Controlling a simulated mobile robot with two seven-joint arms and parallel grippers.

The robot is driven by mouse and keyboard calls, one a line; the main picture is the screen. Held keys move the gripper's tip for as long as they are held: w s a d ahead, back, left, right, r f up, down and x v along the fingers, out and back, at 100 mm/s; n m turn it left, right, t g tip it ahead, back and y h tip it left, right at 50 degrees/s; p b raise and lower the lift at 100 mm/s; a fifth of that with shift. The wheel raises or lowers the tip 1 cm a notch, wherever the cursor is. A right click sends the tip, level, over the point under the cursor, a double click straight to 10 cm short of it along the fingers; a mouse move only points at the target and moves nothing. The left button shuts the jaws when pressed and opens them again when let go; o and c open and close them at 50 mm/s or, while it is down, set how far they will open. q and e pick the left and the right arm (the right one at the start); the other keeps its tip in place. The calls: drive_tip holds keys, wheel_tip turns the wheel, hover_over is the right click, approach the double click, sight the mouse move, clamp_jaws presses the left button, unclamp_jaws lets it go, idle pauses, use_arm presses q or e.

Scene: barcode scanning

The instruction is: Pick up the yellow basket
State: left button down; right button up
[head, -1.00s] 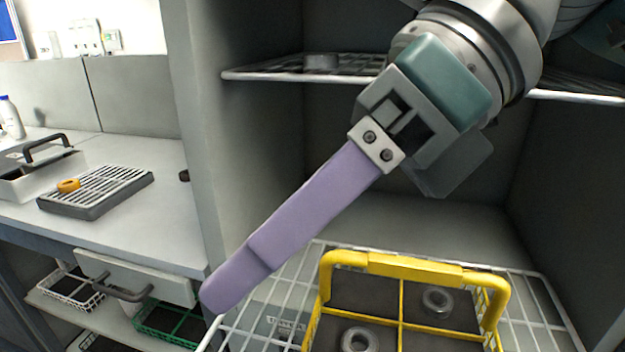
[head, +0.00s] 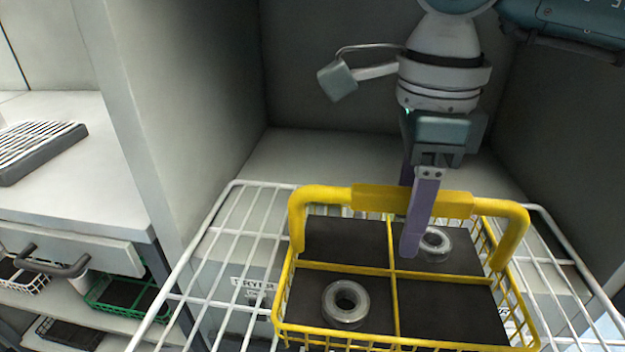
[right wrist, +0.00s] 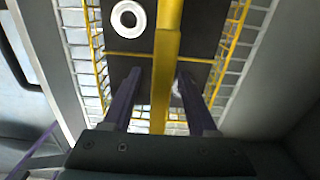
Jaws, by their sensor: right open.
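The yellow basket (head: 395,270) stands on a white wire rack, upright, with its thick yellow handle (head: 335,196) raised across the top. It has dark floor panels and yellow dividers. A metal ring (head: 345,303) lies in its front left compartment and another ring (head: 437,243) in the back right one. My right gripper (head: 414,205) points down at the handle, one purple finger in front of it and one behind. In the right wrist view the open fingers (right wrist: 158,76) lie on either side of the handle (right wrist: 163,80), with gaps between. My left gripper is not seen.
The wire rack (head: 225,233) sits inside a grey cabinet with walls (head: 165,130) close on both sides and behind. A worktop (head: 70,190) with a grated tray (head: 45,150) is at left, above a drawer and a green basket (head: 118,293).

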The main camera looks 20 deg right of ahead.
drive_tip(key=shift+f, duration=1.05)
drive_tip(key=shift+f+b, duration=0.25)
drive_tip(key=shift+b, duration=0.1)
clamp_jaws()
drive_tip(key=shift+w, duration=0.1)
idle(1.0)
